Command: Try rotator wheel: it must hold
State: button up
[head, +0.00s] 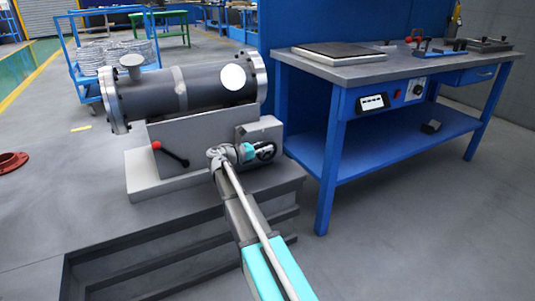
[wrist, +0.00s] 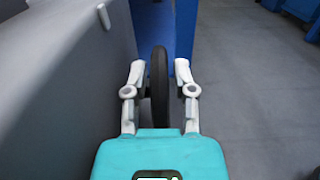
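The rotator wheel is a thin black handwheel (head: 266,152) on the right side of the grey rotator block (head: 258,131) under the flanged shell (head: 205,88). In the wrist view the wheel (wrist: 159,88) stands edge-on between the two pale fingers of my gripper (wrist: 160,72).
A lever with a red knob (head: 157,146) sticks out of the stand (head: 185,140) to the left. A blue workbench (head: 340,120) stands close on the right. A stepped plinth (head: 180,250) lies below. The floor (head: 430,220) at the right is clear.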

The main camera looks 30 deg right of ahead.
jog(key=a, duration=0.6)
jog(key=shift+s+a, duration=0.15)
dwell(0.5)
dwell(0.5)
jog(key=s+a+f+m+y+p, duration=0.2)
jog(key=s+m+y+p, duration=0.25)
jog(key=s, duration=0.25)
jog(key=s+a+f+m+y+p, duration=0.2)
jog(key=s+f+m+y+p, duration=0.15)
jog(key=s+m, duration=0.2)
jog(key=s+a+r+m+y+p, duration=0.4)
jog(key=s+a+m+y+p, duration=0.5)
jog(key=s+a, duration=0.35)
notch_tip(320, 180, up, 37)
jog(key=y+p, duration=0.1)
jog(key=p, duration=3.5)
jog(key=shift+s+d+f+n+g+p, duration=0.2)
jog(key=shift+s+n+g+p, duration=0.1)
jog(key=shift+p, duration=0.1)
